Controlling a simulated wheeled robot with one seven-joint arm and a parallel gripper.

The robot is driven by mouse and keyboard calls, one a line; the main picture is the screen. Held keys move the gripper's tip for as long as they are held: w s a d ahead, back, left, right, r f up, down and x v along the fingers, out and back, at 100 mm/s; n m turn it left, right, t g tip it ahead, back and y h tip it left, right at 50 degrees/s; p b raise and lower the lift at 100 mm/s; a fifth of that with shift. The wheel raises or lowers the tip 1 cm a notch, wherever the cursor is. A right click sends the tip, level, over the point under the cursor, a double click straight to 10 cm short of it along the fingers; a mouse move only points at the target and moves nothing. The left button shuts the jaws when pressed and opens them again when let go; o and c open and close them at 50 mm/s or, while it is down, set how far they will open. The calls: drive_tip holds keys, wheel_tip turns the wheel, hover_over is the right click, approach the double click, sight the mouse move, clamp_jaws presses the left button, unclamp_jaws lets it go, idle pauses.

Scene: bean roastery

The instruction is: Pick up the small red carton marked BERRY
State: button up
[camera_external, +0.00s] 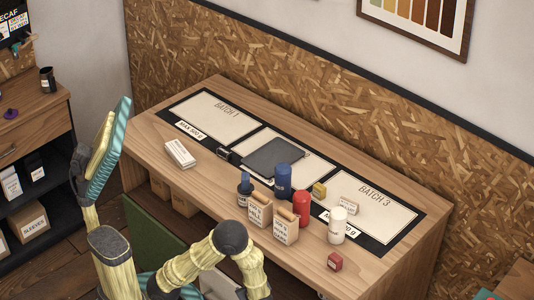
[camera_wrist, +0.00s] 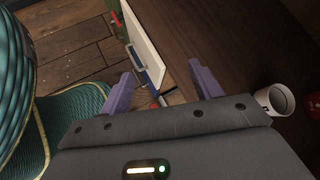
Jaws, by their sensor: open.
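The small red carton (camera_external: 335,262) stands on the wooden counter near its front right edge, below the white canister (camera_external: 338,225) in the external view. Its lettering is too small to read. My gripper (camera_wrist: 163,86) shows in the wrist view with two purple fingers spread apart and nothing between them. In the external view my arm bends down past the lower edge, and the gripper is out of frame. A red thing (camera_wrist: 310,106) is cut off at the right edge of the wrist view; I cannot tell whether it is the carton.
A red can (camera_external: 302,208), a blue canister (camera_external: 283,180), a dropper bottle (camera_external: 245,188) and two labelled bags (camera_external: 286,226) stand left of the carton. A white cylinder (camera_wrist: 272,99) is right of my fingers.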

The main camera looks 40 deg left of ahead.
drive_tip(key=s+d+r+m+t+h+p, duration=0.3)
drive_tip(key=d+r+m+t+h+p, duration=0.7)
drive_tip(key=d+r+m+p, duration=0.6)
drive_tip(key=d+r+t+p, duration=0.2)
drive_tip(key=d+r, duration=0.3)
drive_tip(key=d, duration=0.1)
drive_tip(key=shift+m+h, duration=0.3)
drive_tip(key=shift+h, duration=0.1)
drive_tip(key=shift+r, duration=0.1)
drive_tip(key=shift+w, duration=0.1)
drive_tip(key=p, duration=0.2)
approach(332, 259)
drive_tip(key=w, duration=0.5)
drive_tip(key=shift+w+d, duration=0.1)
drive_tip(key=shift+d, duration=0.1)
drive_tip(key=shift+w+b, duration=0.3)
